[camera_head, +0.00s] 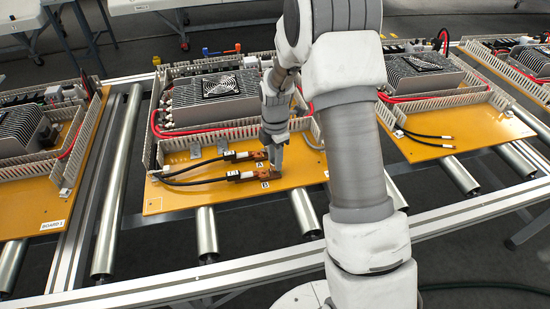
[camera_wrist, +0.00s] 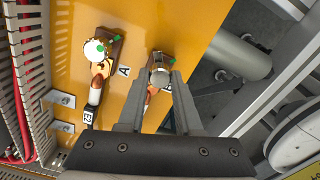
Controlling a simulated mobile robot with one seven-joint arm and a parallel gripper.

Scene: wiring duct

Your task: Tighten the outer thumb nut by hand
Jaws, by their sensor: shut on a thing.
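The outer thumb nut (camera_wrist: 160,64) sits on the terminal block nearer the board's edge. My gripper (camera_wrist: 161,77) is shut on it from above in the wrist view, and the fingers cover part of it and its lug. In the head view, my gripper (camera_head: 276,165) stands over the copper-coloured terminals near the front of the middle board. The inner thumb nut (camera_wrist: 95,50) shows as a pale round cap with green marks on the other block, apart from my fingers. The copper lug (camera_head: 268,174) of the outer cable lies beside label B.
Two black cables (camera_head: 195,182) run left from the terminals. A slotted white wiring duct (camera_head: 235,133) stands behind them, with a finned heat sink (camera_head: 215,95) beyond. The yellow board (camera_head: 170,203) is bare at front left. Metal rollers (camera_head: 207,235) lie below.

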